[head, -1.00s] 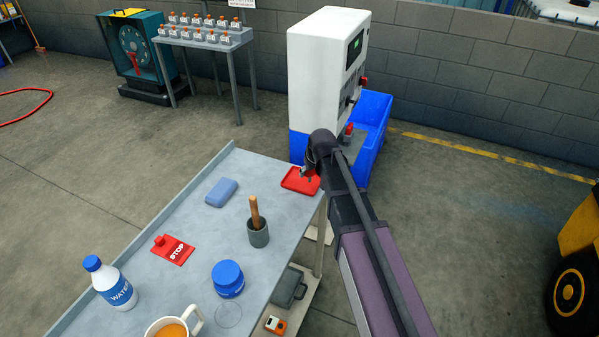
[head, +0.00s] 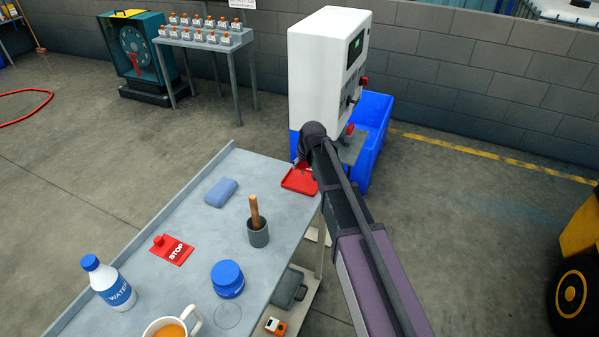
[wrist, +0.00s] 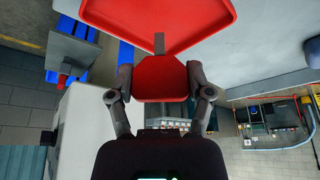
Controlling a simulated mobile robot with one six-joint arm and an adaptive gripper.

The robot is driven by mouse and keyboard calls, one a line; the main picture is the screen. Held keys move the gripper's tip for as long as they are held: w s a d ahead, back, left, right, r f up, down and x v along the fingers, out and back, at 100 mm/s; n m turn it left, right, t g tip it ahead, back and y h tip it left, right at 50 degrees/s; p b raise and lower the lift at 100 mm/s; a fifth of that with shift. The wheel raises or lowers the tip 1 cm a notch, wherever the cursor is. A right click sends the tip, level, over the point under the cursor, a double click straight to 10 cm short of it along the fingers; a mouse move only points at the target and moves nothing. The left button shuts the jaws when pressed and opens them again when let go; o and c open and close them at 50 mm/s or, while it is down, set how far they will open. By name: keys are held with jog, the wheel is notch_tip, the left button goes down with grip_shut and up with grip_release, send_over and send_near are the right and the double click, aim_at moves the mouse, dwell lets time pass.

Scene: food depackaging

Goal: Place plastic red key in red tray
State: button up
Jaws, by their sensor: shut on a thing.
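The red tray (head: 298,182) lies at the far right corner of the grey table. It also shows at the top of the wrist view (wrist: 205,35). My gripper (wrist: 160,78) is shut on the red plastic key (wrist: 160,90), with a finger on each side of its flat, angular red head. The key's grey shaft points up the wrist view and overlaps the tray's edge there. I cannot tell whether the key touches the tray.
A white machine (head: 325,70) and a blue bin (head: 375,130) stand just behind the tray.

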aim_at(303, 171)
jog(key=shift+f+b, duration=1.2)
jog(key=shift+f, duration=0.3)
jog(key=shift+f, duration=0.2)
jog(key=o, duration=1.1)
jog(key=shift+r, duration=0.25)
jog(key=p+v, duration=1.1)
jog(key=v, duration=0.1)
jog(key=shift+s+d, duration=0.1)
jog(key=s+d+m+g, duration=0.1)
jog(key=s+d, duration=0.5)
jog(key=s, duration=0.1)
jog(key=s+d+f+m+g+h, duration=0.1)
jog(key=s+d+m, duration=0.1)
jog(key=s+d, duration=0.5)
jog(key=s+d+m+g+h, duration=0.1)
jog(key=s+d+m+g, duration=0.1)
jog(key=s+d, duration=0.4)
jog(key=shift+s+d+f, duration=0.1)
jog(key=shift+s+f, duration=0.05)
jog(key=shift+s, duration=0.35)
jog(key=shift+s+d+f, duration=0.1)
jog(key=shift+s+d, duration=0.05)
jog(key=shift+s, duration=0.3)
